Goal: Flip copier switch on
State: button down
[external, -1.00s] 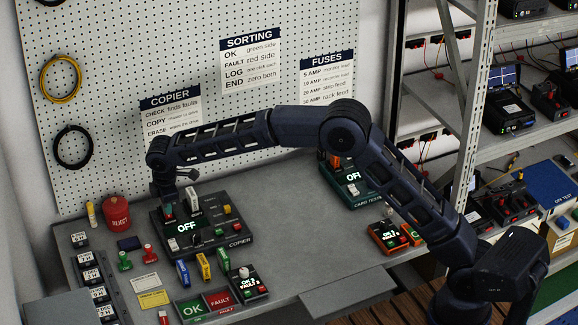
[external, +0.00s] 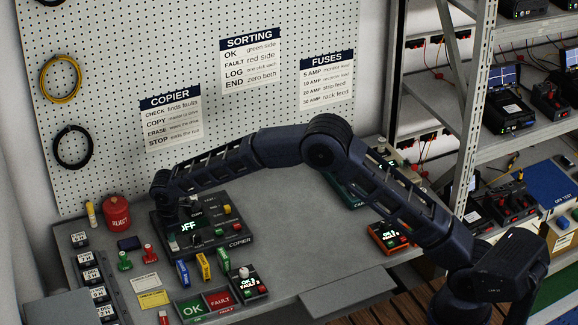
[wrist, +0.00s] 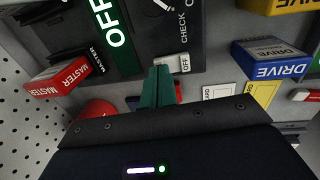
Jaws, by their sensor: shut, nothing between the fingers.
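The copier (external: 232,243) is a dark box on the bench, its display (external: 187,227) reading OFF, partly covered by my arm. The display also shows in the wrist view (wrist: 112,30). A white switch (wrist: 168,63) sits at the copier's edge beside a small OFF label (wrist: 185,64). My gripper (wrist: 159,70) is shut and empty, its teal fingers together right at the switch. I cannot tell whether they touch it. In the external view my arm's end hangs low over the copier's left side, and the fingertips are hard to make out.
A blue DRIVE block (wrist: 268,60) lies to the right. A red reject can (external: 117,214) stands left of the copier. The bench behind the copier is clear.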

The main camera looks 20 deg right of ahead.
dwell(0.3)
jog(key=shift+w+f+g, duration=0.2)
jog(key=shift+f+g, duration=0.1)
jog(key=shift+f, duration=0.05)
jog(key=shift+s, duration=0.25)
jog(key=shift+s+r, duration=0.25)
jog(key=shift+s, duration=0.35)
notch_tip(320, 180, up, 14)
jog(key=w, duration=0.1)
jog(key=shift+w, duration=0.2)
dwell(0.3)
